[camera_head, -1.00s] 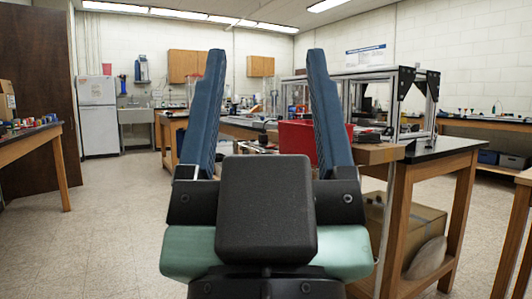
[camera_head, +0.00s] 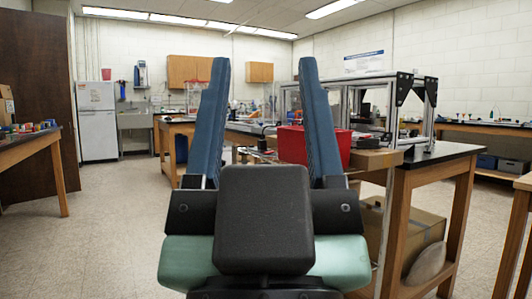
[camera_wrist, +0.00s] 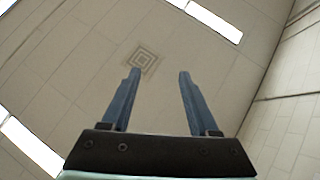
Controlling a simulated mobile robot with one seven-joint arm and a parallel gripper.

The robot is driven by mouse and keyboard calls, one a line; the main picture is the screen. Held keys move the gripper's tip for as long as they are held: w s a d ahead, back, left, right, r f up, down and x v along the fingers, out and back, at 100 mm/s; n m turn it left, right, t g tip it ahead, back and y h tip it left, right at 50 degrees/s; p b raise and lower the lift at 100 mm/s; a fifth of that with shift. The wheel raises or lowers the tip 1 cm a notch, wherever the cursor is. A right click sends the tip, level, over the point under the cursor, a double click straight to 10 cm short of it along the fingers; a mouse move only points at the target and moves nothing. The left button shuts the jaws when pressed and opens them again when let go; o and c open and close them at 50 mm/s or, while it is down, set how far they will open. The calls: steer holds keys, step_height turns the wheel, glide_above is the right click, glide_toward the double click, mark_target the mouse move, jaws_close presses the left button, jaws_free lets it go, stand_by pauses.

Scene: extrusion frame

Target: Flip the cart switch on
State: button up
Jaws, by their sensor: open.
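My gripper (camera_head: 262,75) is in the middle of the head view, its two blue fingers pointing up and spread wide apart with nothing between them. In the wrist view my gripper (camera_wrist: 156,75) is also open and empty, with the ceiling behind it. I cannot make out a cart switch in either view. A workbench with an aluminium extrusion frame (camera_head: 390,85) on it stands to the right behind my gripper. My right finger hides part of a red bin (camera_head: 345,145) on that bench.
The wooden bench (camera_head: 400,190) has a cardboard box (camera_head: 415,225) on its lower shelf. Another bench (camera_head: 25,142) stands at the left edge. A white fridge (camera_head: 97,120) is at the back left. The floor (camera_head: 110,225) between is clear.

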steer(key=shift+r, duration=0.25)
steer(key=shift+c, duration=1.1)
step_height(320, 180, up, 5)
steer(key=p, duration=0.5)
jaws_close()
step_height(320, 180, up, 38)
steer(key=p, duration=3.8)
steer(key=shift+f, duration=0.2)
